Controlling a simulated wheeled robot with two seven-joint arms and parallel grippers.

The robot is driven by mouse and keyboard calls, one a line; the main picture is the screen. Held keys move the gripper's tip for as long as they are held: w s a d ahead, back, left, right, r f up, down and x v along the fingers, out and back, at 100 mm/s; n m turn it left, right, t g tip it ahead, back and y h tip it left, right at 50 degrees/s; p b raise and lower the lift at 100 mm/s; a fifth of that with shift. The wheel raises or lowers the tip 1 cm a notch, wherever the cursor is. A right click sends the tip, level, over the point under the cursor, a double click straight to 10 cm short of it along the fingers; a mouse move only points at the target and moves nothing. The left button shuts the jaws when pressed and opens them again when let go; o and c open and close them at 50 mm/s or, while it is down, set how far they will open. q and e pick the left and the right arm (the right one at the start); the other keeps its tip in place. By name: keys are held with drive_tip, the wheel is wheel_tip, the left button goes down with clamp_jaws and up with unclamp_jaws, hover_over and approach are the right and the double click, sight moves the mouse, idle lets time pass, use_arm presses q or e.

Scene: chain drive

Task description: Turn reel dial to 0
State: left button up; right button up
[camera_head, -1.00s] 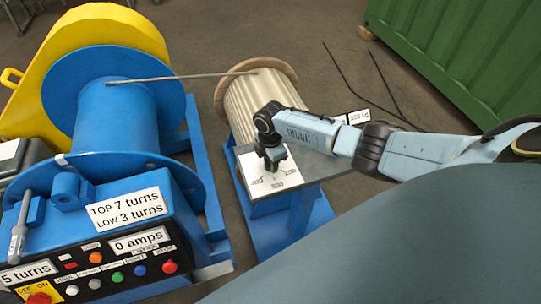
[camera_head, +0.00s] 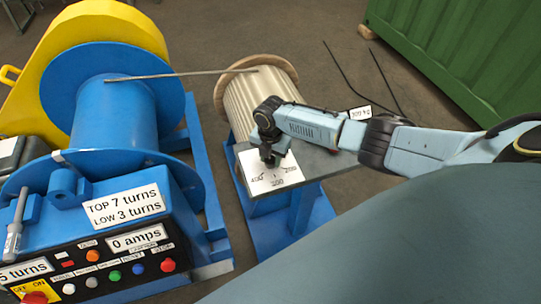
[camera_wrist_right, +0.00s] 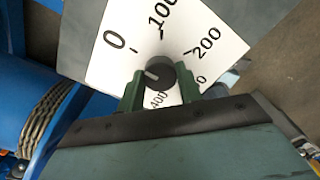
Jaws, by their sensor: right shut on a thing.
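The reel dial (camera_wrist_right: 161,74) is a dark round knob with a short pale pointer line, on a white plate (camera_wrist_right: 92,58) marked 0, 100, 200 and 400, with another number partly hidden. The pointer line lies on the knob's left side, slanting toward the 0 side of the plate; its exact reading is unclear. My right gripper (camera_wrist_right: 160,90) is shut on the dial, with a green finger on either side. In the head view the right gripper (camera_head: 270,155) points down at the white plate (camera_head: 275,178) and covers the knob. My left gripper is not in view.
The plate lies on a grey top beside a pale ribbed reel (camera_head: 255,100). A rod (camera_head: 180,76) spans from this reel to the blue drum (camera_head: 115,115). A control panel (camera_head: 110,262) reads 0 amps. A kg label (camera_head: 360,113) stands behind my right arm.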

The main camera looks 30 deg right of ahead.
sight(271, 160)
idle(0.4)
drive_tip(key=o, duration=1)
drive_tip(key=shift+r, duration=0.15)
wheel_tip(271, 160, up, 13)
drive_tip(key=p, duration=0.1)
drive_tip(key=shift+r, duration=0.1)
